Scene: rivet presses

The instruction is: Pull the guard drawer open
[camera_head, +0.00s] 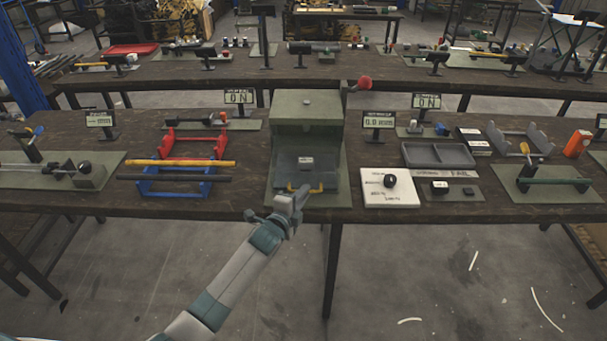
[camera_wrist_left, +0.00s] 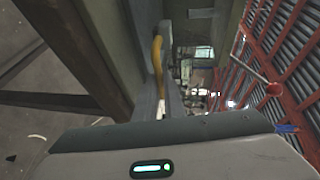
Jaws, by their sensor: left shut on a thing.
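The green rivet press (camera_head: 308,108) stands at the middle of the table, with a dark grey guard drawer (camera_head: 304,172) low in its front. A yellow handle (camera_head: 304,187) is on the drawer's front and also shows in the left wrist view (camera_wrist_left: 158,60). My left gripper (camera_head: 291,200) is at the table's front edge, shut on the yellow handle. Its fingers hide part of the handle, and the fingertips do not show clearly in the wrist view. My right gripper is not in view.
A blue and red rack with bars (camera_head: 180,186) stands to the left. A white plate with a black knob (camera_head: 390,186) and a grey tray (camera_head: 437,155) lie to the right. The press has a red-knobbed lever (camera_head: 364,83).

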